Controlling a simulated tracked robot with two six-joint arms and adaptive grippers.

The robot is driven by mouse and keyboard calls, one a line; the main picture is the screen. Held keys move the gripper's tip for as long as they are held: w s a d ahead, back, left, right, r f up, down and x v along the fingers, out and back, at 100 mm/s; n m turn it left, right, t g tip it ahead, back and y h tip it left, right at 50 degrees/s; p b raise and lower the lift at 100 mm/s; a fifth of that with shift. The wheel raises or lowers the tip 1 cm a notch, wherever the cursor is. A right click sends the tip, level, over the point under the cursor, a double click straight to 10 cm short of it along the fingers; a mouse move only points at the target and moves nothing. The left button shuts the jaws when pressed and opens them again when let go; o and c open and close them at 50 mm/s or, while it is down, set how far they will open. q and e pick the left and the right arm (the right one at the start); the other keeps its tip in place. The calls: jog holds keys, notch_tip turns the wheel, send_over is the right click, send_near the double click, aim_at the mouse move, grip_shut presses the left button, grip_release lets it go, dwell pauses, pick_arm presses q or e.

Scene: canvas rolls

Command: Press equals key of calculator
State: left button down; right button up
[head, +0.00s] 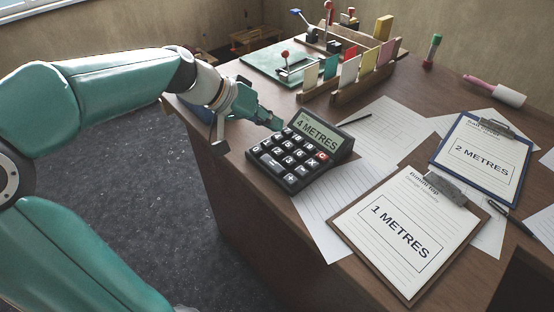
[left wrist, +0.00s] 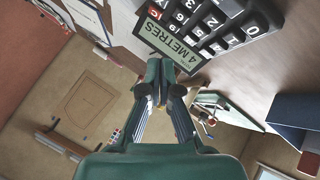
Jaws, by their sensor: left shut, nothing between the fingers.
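The black calculator (head: 263,150) lies on the desk, its raised display (head: 318,132) reading "4 METRES". In the left wrist view the shut fingertips (left wrist: 158,72) are just below the calculator's display (left wrist: 170,45). My right gripper is out of view.
On the brown desk (head: 240,165), papers and a clipboard reading "1 METRES" (head: 392,225) lie right of the calculator. A blue clipboard (head: 438,158) reads "2 METRES". Behind stand a wooden rack (head: 340,98) with coloured cards and a green board (head: 268,68).

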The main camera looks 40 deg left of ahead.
aim_at(270, 163)
pick_arm(q)
jog(key=shift+s+a+f, duration=0.1)
jog(key=shift+a+f, duration=0.05)
jog(key=shift+a, duration=0.15)
notch_tip(270, 163, down, 8)
jog(key=b, duration=0.5)
jog(key=shift+r+b, duration=0.25)
jog(key=shift+b, duration=0.05)
jog(key=shift+f+b, duration=0.55)
jog(key=shift+b, duration=0.1)
dwell(0.5)
jog(key=shift+f+b, duration=0.35)
jog(key=shift+b, duration=0.25)
jog(key=shift+s+f+b, duration=0.1)
jog(key=shift+f+b, duration=0.4)
jog(key=shift+b, duration=0.1)
dwell(0.5)
jog(key=shift+r, duration=0.1)
jog(key=shift+r+p, duration=0.6)
jog(key=shift+r, duration=0.25)
